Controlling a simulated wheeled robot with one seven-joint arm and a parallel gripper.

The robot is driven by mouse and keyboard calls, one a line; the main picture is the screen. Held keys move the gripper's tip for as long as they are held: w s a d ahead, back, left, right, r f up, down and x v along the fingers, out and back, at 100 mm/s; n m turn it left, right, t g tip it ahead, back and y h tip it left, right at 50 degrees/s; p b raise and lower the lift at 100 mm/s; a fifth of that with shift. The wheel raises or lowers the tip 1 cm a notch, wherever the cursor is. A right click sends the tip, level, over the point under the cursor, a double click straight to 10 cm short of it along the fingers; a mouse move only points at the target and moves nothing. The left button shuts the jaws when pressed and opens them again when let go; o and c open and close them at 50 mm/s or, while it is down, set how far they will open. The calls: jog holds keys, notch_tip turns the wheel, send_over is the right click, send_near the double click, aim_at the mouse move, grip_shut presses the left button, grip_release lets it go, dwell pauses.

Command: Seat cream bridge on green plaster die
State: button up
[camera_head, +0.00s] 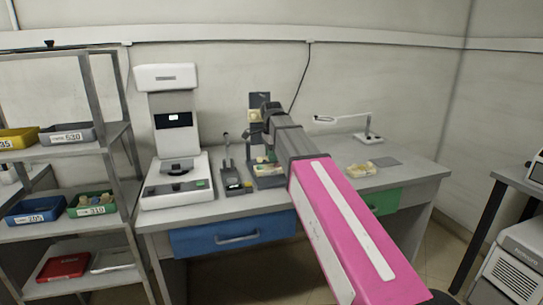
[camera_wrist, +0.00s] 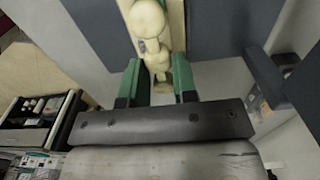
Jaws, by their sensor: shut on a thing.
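In the wrist view, my gripper (camera_wrist: 157,80) has its two green fingers closed on a cream, rounded, tooth-like piece, the cream bridge (camera_wrist: 150,22). The bridge extends away from the fingers, and its lower part is between them.
On the workbench (camera_head: 225,208), a white machine (camera_head: 173,130) stands left and a small dark device (camera_head: 233,180) is beside it. A cream model (camera_head: 360,169) and a lamp (camera_head: 367,137) are to the right. A shelf with labelled bins (camera_head: 93,205) stands far left.

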jog(key=shift+f, duration=1.15)
jog(key=o, duration=1)
notch_tip(320, 180, up, 11)
jog(key=shift+f, duration=0.1)
